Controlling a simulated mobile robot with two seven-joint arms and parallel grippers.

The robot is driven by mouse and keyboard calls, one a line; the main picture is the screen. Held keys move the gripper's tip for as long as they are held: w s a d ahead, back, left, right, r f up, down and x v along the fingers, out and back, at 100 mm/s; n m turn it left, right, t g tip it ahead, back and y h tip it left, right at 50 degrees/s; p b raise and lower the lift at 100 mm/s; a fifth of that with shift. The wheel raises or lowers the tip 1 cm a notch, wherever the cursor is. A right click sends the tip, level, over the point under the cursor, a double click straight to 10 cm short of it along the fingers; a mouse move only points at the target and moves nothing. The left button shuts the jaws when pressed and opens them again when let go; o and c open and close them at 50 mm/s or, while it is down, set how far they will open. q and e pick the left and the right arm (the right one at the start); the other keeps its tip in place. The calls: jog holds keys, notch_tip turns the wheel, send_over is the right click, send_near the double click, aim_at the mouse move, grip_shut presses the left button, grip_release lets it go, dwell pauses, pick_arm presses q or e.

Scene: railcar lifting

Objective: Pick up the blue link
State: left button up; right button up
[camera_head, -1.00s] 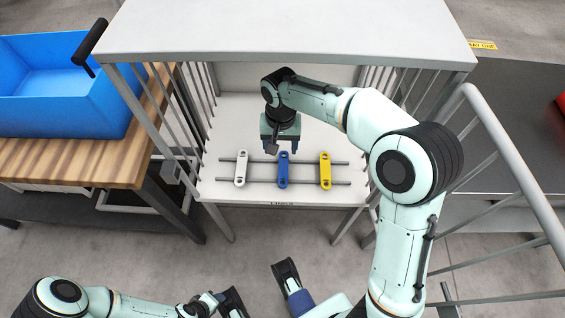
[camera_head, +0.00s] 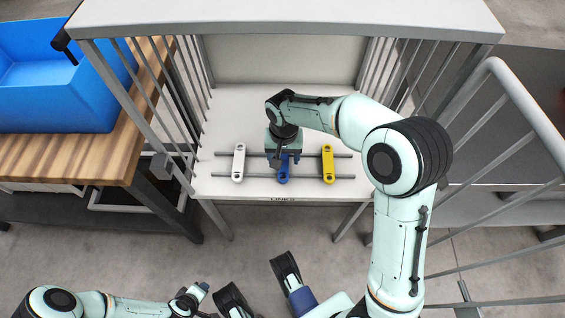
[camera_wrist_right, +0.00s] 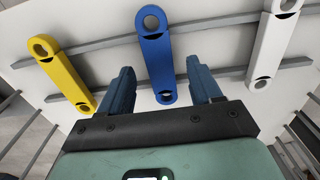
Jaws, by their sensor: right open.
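The blue link (camera_head: 283,175) lies across two grey rails on the white shelf, between a white link (camera_head: 239,163) and a yellow link (camera_head: 327,163). My right gripper (camera_head: 283,165) is over the blue link and hides its far part in the head view. In the right wrist view the blue link (camera_wrist_right: 156,55) runs between the two open fingers of my right gripper (camera_wrist_right: 160,88), with a gap on each side. At the bottom left of the head view is my left arm; I cannot make out its fingertips clearly.
The two rails (camera_head: 222,175) run left to right under the links. Upright bars (camera_head: 165,95) flank the shelf on both sides, and a grey top panel (camera_head: 290,18) hangs over it. A blue bin (camera_head: 60,95) stands on a wooden table (camera_head: 140,130) at left.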

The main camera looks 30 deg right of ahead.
jog(key=shift+f, duration=0.6)
jog(key=shift+r, duration=0.1)
grip_shut()
